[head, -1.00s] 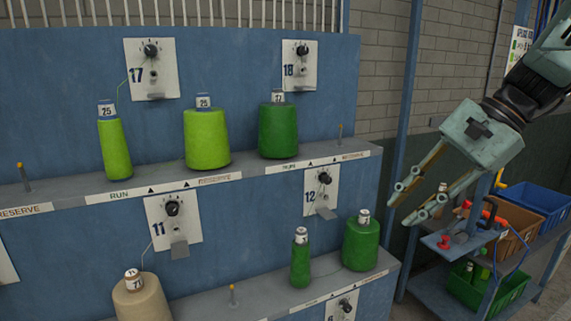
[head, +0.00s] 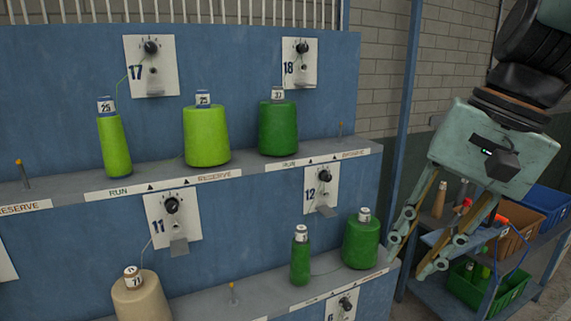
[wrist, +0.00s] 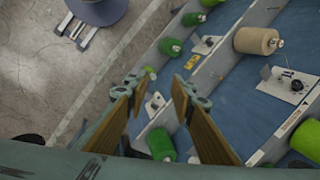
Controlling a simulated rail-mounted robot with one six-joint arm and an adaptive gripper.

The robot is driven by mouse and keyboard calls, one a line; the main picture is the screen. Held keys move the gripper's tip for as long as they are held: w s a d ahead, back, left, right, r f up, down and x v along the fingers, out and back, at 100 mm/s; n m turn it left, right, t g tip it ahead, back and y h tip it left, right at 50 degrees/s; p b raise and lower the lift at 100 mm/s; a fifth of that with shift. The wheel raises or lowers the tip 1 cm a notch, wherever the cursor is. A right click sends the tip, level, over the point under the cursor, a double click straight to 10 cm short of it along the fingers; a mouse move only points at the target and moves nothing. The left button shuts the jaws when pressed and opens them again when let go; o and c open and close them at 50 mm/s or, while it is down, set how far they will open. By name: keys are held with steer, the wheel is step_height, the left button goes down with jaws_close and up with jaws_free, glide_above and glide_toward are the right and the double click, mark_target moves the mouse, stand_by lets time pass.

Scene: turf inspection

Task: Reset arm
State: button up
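My gripper (head: 410,262) hangs at the right of the head view, in front of the right end of the blue creel. Its fingers point down and to the left, with a wide gap between them and nothing held. In the wrist view my gripper (wrist: 160,92) is open too, with the creel shelves and concrete floor below it. The large dark green cone (head: 361,243) on the lower shelf stands left of the fingers, apart from them in the head view.
The blue creel (head: 70,80) carries several yarn cones, including a lime cone (head: 207,135) and a beige cone (head: 142,297). A blue cart (head: 428,297) with a green crate (head: 462,292), brown bin (head: 518,222) and blue bin (head: 551,202) stands behind my gripper.

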steer(key=s+f+n+t+h, duration=0.1)
steer(key=s+n, duration=0.2)
steer(key=s, duration=0.4)
steer(key=s+f+n+t+h, duration=0.1)
steer(key=s+f+n+h, duration=0.1)
steer(key=s, duration=0.5)
steer(key=shift+d+f+n+b, duration=0.25)
steer(key=shift+d+n+b, duration=0.2)
steer(key=shift+n, duration=0.15)
stand_by(0.8)
